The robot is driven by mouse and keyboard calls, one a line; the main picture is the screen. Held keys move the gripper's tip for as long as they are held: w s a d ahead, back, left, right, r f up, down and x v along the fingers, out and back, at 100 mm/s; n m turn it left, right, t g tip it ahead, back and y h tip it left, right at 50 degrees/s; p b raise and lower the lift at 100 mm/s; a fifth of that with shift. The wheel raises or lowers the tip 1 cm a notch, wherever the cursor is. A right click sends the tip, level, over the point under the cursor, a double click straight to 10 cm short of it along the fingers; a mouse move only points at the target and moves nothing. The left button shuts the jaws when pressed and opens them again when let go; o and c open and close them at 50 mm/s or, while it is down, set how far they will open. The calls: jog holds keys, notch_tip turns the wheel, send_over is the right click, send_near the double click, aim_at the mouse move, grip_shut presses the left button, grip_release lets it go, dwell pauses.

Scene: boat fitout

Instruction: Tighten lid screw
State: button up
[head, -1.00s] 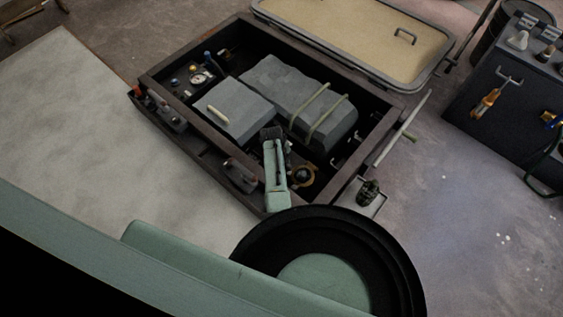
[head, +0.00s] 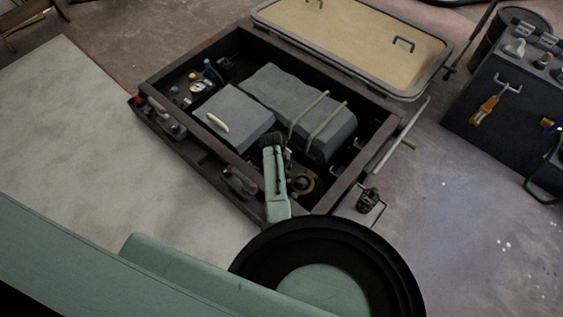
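The sunken dark-framed bay (head: 330,203) is in the middle of the head view. In it stands a grey box with a flat top (head: 238,108) and a cream handle (head: 217,122). A longer grey block (head: 285,92) with two pale straps is beside it. I cannot make out a lid screw. My arm reaches over the front frame of the bay, and my gripper (head: 273,140) is its dark end near the front edge of the grey box. Its fingers are too small and dark to read, and I cannot tell whether it touches or holds anything.
A tan hatch panel (head: 350,38) with handles lies behind the bay. Gauges and valves (head: 197,86) fill its left corner. A brass-ringed round fitting (head: 303,182) is right of my arm. A dark chest (head: 480,130) stands at right. The pale left surface (head: 90,120) is clear.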

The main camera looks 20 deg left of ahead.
notch_tip(320, 180, up, 9)
jog(key=shift+f, duration=0.1)
dwell(0.7)
